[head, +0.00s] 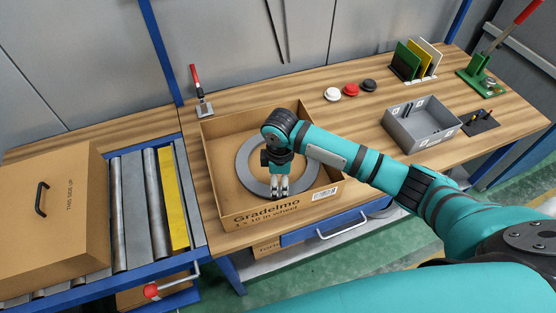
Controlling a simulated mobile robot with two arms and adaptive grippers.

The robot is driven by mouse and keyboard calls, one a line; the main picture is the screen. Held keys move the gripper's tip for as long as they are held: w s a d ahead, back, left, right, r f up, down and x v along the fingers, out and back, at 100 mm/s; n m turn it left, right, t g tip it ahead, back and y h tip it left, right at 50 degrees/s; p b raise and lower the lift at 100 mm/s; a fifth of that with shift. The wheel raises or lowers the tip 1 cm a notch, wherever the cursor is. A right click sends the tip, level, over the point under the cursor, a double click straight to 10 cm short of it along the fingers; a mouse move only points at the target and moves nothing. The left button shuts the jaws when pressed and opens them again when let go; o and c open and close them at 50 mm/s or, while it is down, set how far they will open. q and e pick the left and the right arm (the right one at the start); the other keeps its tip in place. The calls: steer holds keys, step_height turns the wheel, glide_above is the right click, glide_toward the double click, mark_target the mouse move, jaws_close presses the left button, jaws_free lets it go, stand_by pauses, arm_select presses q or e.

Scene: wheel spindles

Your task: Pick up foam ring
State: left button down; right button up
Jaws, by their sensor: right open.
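The foam ring (245,174) is a flat grey ring lying inside an open cardboard box (221,126) on the wooden workbench. My right gripper (280,191) points down over the near part of the ring, inside the outline of the box. Its fingers are open. The gripper and forearm hide part of the ring's right and near sides. I cannot tell whether the fingertips touch the ring. My left gripper is not in view.
A closed carton (60,215) sits on a roller conveyor (134,205) at left. A red-handled clamp (200,95) stands behind the box. A grey bin (420,125), coloured panels (414,60) and a green lever press (484,78) stand at right. The bench between them is partly clear.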

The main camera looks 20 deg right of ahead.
mark_target(260, 189)
steer(key=shift+a+f, duration=0.1)
steer(key=shift+f, duration=0.15)
steer(key=f, duration=0.2)
steer(key=f+p, duration=0.1)
steer(key=f, duration=0.1)
steer(key=shift+w+a+f, duration=0.1)
steer(key=shift+a+f, duration=0.05)
steer(key=shift+a, duration=0.05)
steer(key=shift+f, duration=0.35)
steer(key=c, duration=1)
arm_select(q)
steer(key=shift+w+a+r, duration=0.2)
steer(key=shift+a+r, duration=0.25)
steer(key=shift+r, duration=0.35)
arm_select(e)
steer(key=shift+c, duration=0.4)
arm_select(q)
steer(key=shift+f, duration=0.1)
arm_select(e)
steer(key=shift+r, duration=0.1)
